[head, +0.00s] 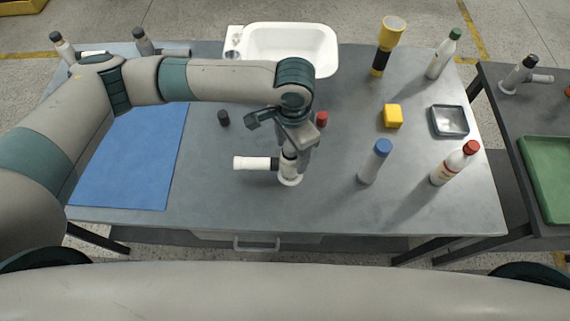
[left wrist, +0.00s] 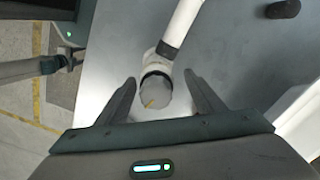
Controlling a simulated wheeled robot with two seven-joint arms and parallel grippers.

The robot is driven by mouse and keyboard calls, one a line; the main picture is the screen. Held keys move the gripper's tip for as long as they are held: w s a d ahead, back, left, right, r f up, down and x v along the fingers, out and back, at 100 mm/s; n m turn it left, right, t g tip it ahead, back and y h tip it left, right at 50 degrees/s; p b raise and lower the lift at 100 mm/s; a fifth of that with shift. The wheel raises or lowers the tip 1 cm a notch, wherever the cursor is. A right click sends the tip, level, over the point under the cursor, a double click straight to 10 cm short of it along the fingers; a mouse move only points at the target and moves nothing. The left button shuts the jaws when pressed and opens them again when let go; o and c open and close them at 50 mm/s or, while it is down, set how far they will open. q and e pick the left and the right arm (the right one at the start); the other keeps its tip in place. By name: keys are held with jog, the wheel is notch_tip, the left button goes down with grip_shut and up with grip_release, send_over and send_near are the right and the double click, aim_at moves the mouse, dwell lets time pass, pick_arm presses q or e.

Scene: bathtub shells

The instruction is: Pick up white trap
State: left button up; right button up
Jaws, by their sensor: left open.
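The white trap (head: 256,163) stands upright near the front middle of the grey table, with its white side pipe pointing left and a round foot at its base. In the left wrist view the trap (left wrist: 181,27) shows its grey top between the fingertips and its white pipe running upward. My left gripper (head: 292,150) is over the trap's upright body and hides part of it. Its fingers (left wrist: 160,82) are open, one on each side of the trap's top. I cannot tell whether they touch it.
A white bathtub shell (head: 328,48) lies at the back. A blue mat (head: 130,155) covers the left. A black cap (head: 223,118) and red cap (head: 321,119) are near. A blue-capped bottle (head: 372,165) and red-capped bottle (head: 452,165) stand right. Bare tabletop surrounds the trap.

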pick_arm(q)
jog(key=f+p, duration=0.2)
jog(key=f, duration=0.1)
jog(key=shift+s+a+f, duration=0.15)
jog(key=shift+s+f, duration=0.15)
jog(key=shift+s, duration=0.05)
jog(key=shift+f, duration=0.65)
jog(key=c, duration=1.2)
jog(key=shift+r, duration=0.15)
